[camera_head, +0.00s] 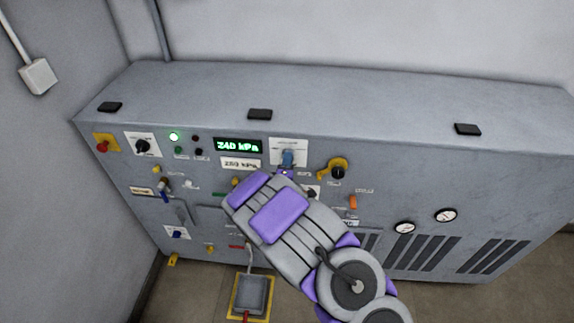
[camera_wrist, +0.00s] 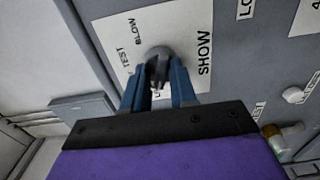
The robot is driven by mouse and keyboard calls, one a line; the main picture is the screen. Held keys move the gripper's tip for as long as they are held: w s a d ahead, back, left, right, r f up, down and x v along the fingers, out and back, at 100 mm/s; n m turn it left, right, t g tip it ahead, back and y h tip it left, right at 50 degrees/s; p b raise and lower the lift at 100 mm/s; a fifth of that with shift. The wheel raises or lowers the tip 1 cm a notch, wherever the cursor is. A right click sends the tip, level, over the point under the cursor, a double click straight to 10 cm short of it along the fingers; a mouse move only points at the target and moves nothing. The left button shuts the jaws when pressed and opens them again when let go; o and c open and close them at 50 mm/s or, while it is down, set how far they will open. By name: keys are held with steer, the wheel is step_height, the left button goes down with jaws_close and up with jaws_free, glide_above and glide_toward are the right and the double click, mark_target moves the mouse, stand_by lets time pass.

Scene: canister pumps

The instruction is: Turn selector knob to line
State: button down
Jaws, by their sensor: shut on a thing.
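The selector knob (camera_wrist: 158,54) is dark grey and round, on a white label plate (camera_wrist: 135,28). My gripper (camera_wrist: 159,84) has blue fingers shut on the knob, one on each side. In the head view my gripper (camera_head: 287,160) is at the white plate (camera_head: 289,145) right of the green display, and hides the knob there. The knob's pointer direction cannot be read clearly.
The grey cabinet (camera_head: 330,95) carries a lit green display (camera_head: 238,146) reading 240 kPa. A yellow-mounted knob (camera_head: 337,171) sits just right of my gripper, and another knob (camera_head: 142,146) on a white plate is at left. Two gauges (camera_head: 404,227) are lower right. A floor pedal (camera_head: 252,293) stands below.

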steer(key=shift+w+a+r+t, duration=0.15)
steer(key=shift+w+r, duration=0.1)
steer(key=shift+r, duration=0.5)
steer(key=shift+w+a+r+t, duration=0.15)
steer(key=shift+w+r, duration=0.1)
steer(key=shift+r, duration=0.45)
steer(key=c, duration=1)
jaws_free()
steer(key=shift+c, duration=0.2)
steer(key=shift+o, duration=0.6)
steer(key=shift+s, duration=0.1)
steer(key=shift+o, duration=0.6)
steer(key=shift+s+f, duration=0.35)
steer(key=shift+f, duration=0.15)
steer(key=shift+o, duration=1.2)
steer(key=s, duration=0.1)
steer(key=s+f, duration=0.1)
steer(key=s, duration=0.1)
steer(key=shift+s+f, duration=0.15)
steer(key=shift+f, duration=0.15)
steer(key=s+p, duration=0.4)
steer(key=s, duration=1)
steer(key=shift+f+p, duration=0.2)
steer(key=shift+p, duration=0.1)
steer(key=shift+g, duration=0.4)
